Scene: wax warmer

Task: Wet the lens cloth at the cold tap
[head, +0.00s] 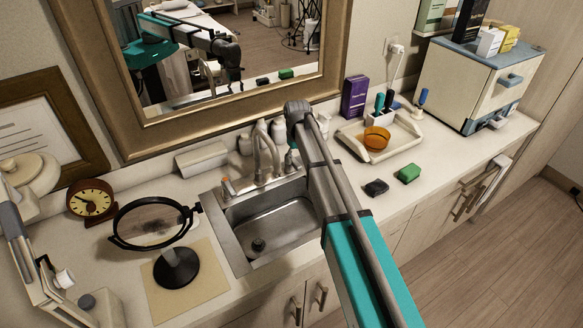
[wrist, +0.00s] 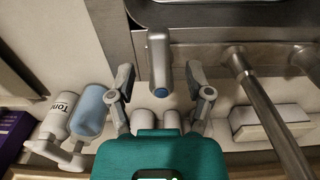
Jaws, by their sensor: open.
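The cold tap lever (wrist: 159,62) is grey with a blue end. It stands at the back edge of the sink, in the middle of the wrist view. My gripper (wrist: 159,76) is open, with one finger on each side of the lever and visible gaps between. In the head view my gripper (head: 292,160) is behind the sink, right of the curved spout (head: 268,145), partly hidden by my arm. The steel sink (head: 228,232) holds a dark round spot that looks like its drain. I cannot make out a lens cloth for certain in either view.
A black block (head: 376,187) and a green block (head: 409,174) lie on the counter right of the sink. A white tray (head: 408,150) holds an orange bowl (head: 376,138). A round mirror (head: 150,222) stands left. In the wrist view the spout (wrist: 268,115) rises right of my gripper.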

